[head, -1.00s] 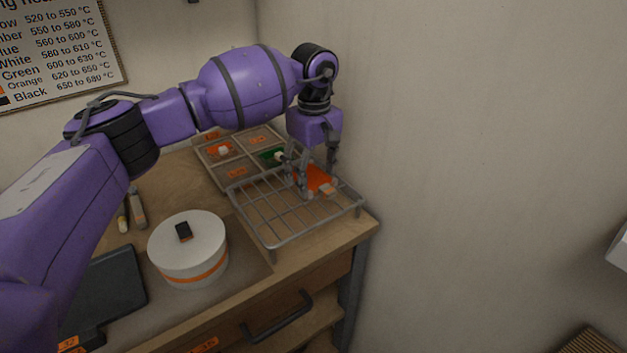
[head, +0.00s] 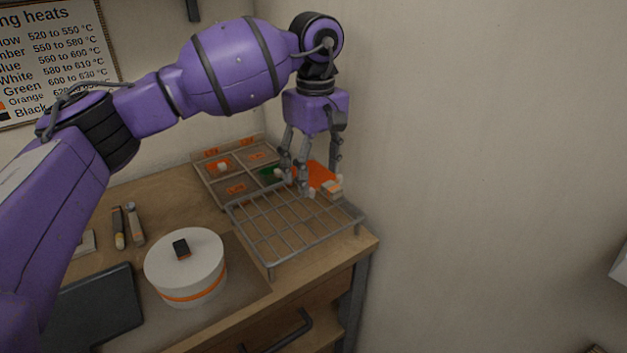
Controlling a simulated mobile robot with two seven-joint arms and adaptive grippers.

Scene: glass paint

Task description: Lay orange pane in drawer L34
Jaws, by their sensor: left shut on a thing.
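The orange pane (head: 320,175) is a flat orange sheet with a pale block at its near edge. It shows just above the far right part of the wire rack (head: 268,258). My left gripper (head: 318,184) points down, its fingers shut on the pane, and partly hides it. The pane appears slightly raised off the rack. A wooden drawer front with a dark handle (head: 281,334) shows below the bench top, cut by the lower edge; no drawer label L34 is readable.
A divided tray (head: 209,188) with orange labels and a green piece (head: 268,173) lies behind the rack. A white round lidded pot (head: 187,275), a dark slab (head: 95,308) and two slim tools (head: 135,224) lie left. A wall stands close on the right.

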